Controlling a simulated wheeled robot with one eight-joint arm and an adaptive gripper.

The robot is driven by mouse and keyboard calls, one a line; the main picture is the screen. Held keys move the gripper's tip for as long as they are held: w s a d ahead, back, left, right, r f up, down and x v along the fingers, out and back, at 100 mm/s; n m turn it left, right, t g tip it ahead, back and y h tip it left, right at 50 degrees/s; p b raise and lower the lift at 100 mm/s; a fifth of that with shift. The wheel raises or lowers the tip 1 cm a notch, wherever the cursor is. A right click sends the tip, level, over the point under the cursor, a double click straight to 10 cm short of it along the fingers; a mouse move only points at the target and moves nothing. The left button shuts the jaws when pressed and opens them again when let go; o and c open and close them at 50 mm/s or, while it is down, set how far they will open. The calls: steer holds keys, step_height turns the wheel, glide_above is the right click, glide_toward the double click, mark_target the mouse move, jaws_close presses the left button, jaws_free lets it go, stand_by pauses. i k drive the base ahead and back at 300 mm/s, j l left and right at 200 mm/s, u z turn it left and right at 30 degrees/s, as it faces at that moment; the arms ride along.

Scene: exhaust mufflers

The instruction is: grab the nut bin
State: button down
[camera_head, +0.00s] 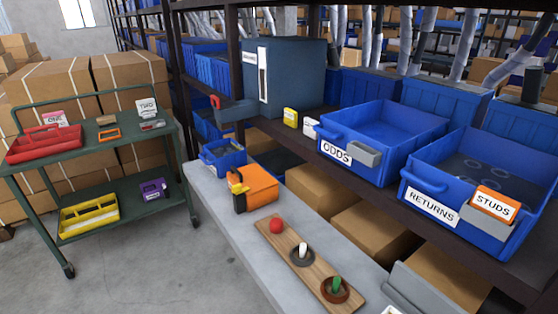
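No bin in the head view carries a label I can read as nuts, so I cannot tell which one is the nut bin. A large blue bin marked ODDS (395,122) sits on the dark shelf. To its right is a large blue bin marked RETURNS (430,182), with an orange-and-white STUDS card (495,204) at its front. A small orange box (262,184) stands on the grey bench, a yellow-and-black item at its left side. A small blue bin (222,155) is behind it. My gripper is not in view.
A wooden board (290,262) with a red ball and two small dishes lies on the bench (222,218). A green cart (108,153) at left bears a red tray (44,142) and a yellow tray (88,216). Floor between cart and bench is clear.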

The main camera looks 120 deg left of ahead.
mark_target(219, 156)
steer(key=l+u, duration=0.25)
steer(key=u, duration=0.25)
steer(key=l+u, duration=0.3)
steer(key=u, duration=0.2)
steer(key=k+l+u, duration=0.1)
steer(key=u, duration=0.4)
steer(key=k+l+u, duration=0.1)
steer(key=l+u, duration=0.25)
steer(key=u, duration=0.15)
steer(key=i+j+u, duration=0.1)
steer(key=u, duration=0.4)
steer(key=i+j+u, duration=0.1)
steer(key=u, duration=0.35)
steer(key=i+u, duration=0.2)
steer(key=u, duration=0.3)
steer(key=i+u, duration=0.15)
steer(key=u, duration=0.35)
steer(key=i+u, duration=0.3)
